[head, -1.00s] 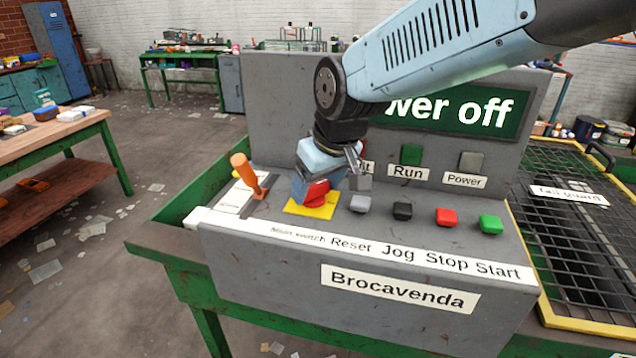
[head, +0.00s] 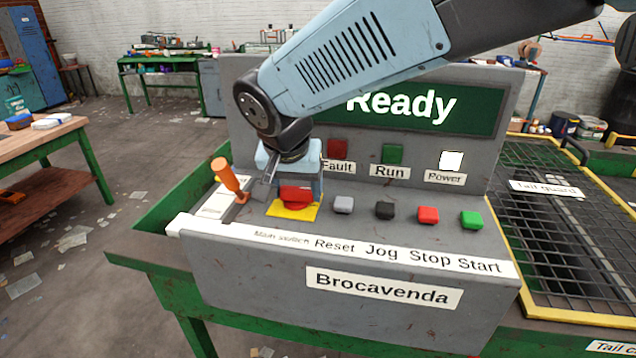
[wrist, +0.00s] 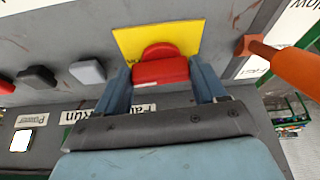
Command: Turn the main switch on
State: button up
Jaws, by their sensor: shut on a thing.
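The main switch is a red knob (head: 296,196) on a yellow plate (head: 286,212), above the label "Main switch" (head: 281,238). It also shows in the wrist view as a red knob (wrist: 160,72) on its yellow plate (wrist: 128,40). My gripper (head: 291,190) is turned across the panel and is shut on the red knob, with one finger on each side of it. The display (head: 420,106) reads "Ready". The Power lamp (head: 451,160) is lit white. The Fault lamp (head: 337,149) and Run lamp (head: 393,154) look unlit.
An orange lever (head: 226,176) stands just left of the switch, close to my gripper. Grey, black, red and green buttons (head: 343,205) line the panel to the right. A mesh tail guard (head: 560,235) with a yellow frame lies further right.

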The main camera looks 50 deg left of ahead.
jog(key=shift+m, duration=0.6)
jog(key=o, duration=1)
jog(key=shift+o, duration=0.2)
jog(key=shift+r, duration=0.1)
jog(key=v, duration=1.3)
jog(key=shift+s+a+r, duration=0.15)
jog(key=shift+s+r, duration=0.1)
